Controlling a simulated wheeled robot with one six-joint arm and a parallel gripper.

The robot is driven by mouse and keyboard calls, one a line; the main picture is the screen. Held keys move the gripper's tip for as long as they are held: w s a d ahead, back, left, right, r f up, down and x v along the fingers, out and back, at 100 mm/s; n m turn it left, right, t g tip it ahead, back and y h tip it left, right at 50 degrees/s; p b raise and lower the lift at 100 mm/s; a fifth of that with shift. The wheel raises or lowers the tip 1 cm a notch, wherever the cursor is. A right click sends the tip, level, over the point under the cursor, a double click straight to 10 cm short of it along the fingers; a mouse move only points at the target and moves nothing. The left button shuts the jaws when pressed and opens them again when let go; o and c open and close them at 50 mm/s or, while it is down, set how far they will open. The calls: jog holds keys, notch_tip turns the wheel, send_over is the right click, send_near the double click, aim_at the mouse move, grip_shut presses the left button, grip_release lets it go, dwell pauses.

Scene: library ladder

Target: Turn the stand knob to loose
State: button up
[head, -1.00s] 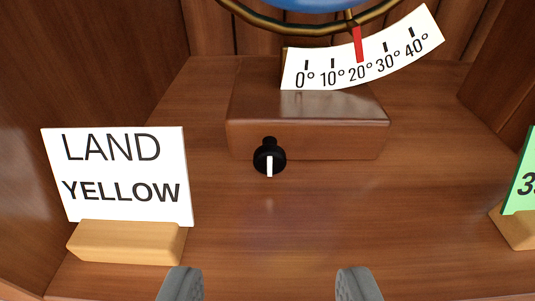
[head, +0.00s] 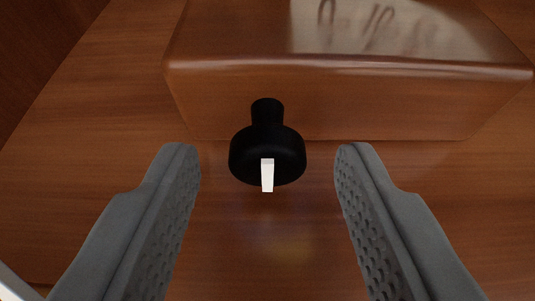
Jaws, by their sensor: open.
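The stand knob (head: 268,152) is black and round, on a short black stem that comes out of the front face of the wooden stand base (head: 350,105). A white mark on the knob points straight down in the picture. My gripper (head: 268,165) is open, with one grey finger to the left of the knob and one to the right. There is a gap on both sides, and neither finger touches the knob. No loose or tight label shows in this view.
The wooden shelf floor (head: 90,130) is bare around the base. A darker wood wall (head: 40,50) stands at the upper left. A pale edge (head: 15,283) shows at the lower left corner. Blurred scale figures reflect on the base's glossy top.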

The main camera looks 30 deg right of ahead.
jog(key=shift+c, duration=0.5)
jog(key=c, duration=0.9)
jog(key=shift+w+a+n+g+h, duration=0.1)
jog(key=shift+n+g+h, duration=0.3)
jog(key=shift+n+h, duration=0.5)
jog(key=o, duration=1)
jog(key=v, duration=1.7)
jog(key=shift+s+r, duration=0.2)
jog(key=shift+s, duration=0.1)
